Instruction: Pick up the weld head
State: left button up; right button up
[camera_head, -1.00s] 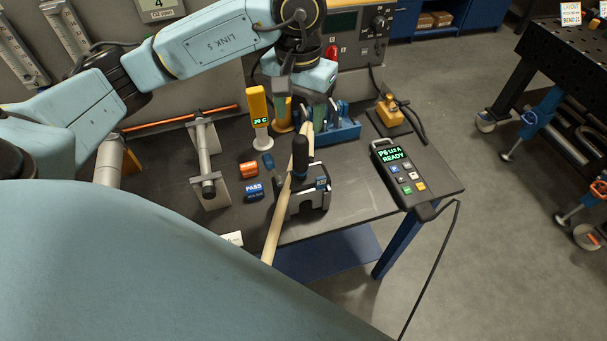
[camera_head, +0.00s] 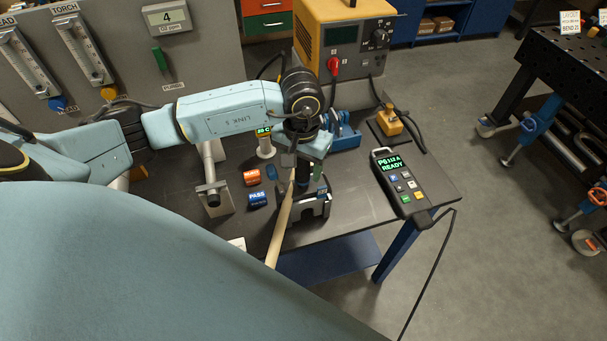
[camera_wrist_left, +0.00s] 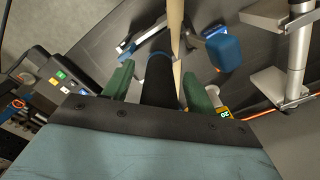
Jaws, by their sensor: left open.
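The weld head (camera_head: 313,207) stands on the dark bench near its front edge, a grey-and-black clamp-like body with an upright black handle. A beige hose (camera_head: 279,229) runs beside it over the bench edge. My left gripper (camera_head: 304,172) is right above the weld head and hides most of the handle. In the left wrist view the black handle (camera_wrist_left: 158,82) lies between the two green fingers of the left gripper (camera_wrist_left: 157,86), with gaps visible on both sides. The gripper is open. My right gripper is not in view.
The orange tag (camera_head: 252,177) and blue PASS tag (camera_head: 257,199) lie left of the weld head. A pendant reading READY (camera_head: 400,182) lies to the right. A blue stand (camera_head: 345,137) and a yellow power unit (camera_head: 345,40) are behind. A pipe on a stand (camera_head: 212,190) is further left.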

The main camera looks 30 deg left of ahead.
pick_arm(q)
jog(key=shift+c, duration=0.5)
grip_shut()
dwell(0.8)
jog(key=shift+w+r, duration=0.15)
